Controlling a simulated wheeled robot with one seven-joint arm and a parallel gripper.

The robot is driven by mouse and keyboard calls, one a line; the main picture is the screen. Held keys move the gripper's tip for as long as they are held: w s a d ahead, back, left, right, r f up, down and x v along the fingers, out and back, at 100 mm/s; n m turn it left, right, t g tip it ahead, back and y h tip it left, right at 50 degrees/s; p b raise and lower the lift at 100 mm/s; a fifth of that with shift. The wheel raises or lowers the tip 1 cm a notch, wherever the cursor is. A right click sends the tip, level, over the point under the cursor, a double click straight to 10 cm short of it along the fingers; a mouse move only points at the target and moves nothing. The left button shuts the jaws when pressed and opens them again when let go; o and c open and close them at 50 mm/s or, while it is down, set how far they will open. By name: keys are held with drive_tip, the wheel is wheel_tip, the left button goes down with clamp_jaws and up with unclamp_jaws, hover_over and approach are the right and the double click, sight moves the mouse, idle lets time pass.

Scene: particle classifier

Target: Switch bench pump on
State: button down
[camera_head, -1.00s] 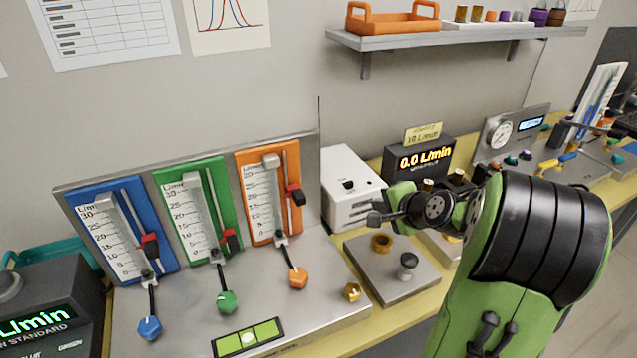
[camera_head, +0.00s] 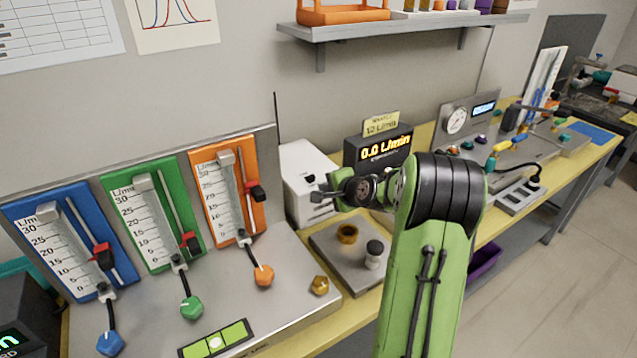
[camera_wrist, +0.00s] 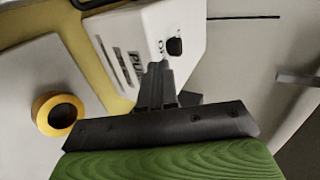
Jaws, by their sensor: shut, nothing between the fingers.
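The bench pump is a white box (camera_head: 302,161) behind the flowmeter panel's right end. In the wrist view its white case (camera_wrist: 135,35) shows partly hidden lettering and a black switch (camera_wrist: 175,46). My gripper (camera_head: 319,196) is shut and empty, in front of the pump. In the wrist view my closed fingertips (camera_wrist: 158,68) point at the pump face just beside and below the switch. I cannot tell whether they touch the case. The flow display (camera_head: 386,150) behind my wrist reads 0.0 L/min.
Blue, green and orange flowmeters (camera_head: 228,195) stand to the left. A shelf (camera_head: 400,27) hangs above. A thin rod (camera_head: 277,125) rises behind the pump.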

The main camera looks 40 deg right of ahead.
sight(310, 175)
drive_tip(key=shift+w+d, duration=0.1)
drive_tip(key=shift+w, duration=2)
drive_tip(key=shift+w+p, duration=0.7)
drive_tip(key=shift+w, duration=0.7)
drive_tip(key=shift+s, duration=0.1)
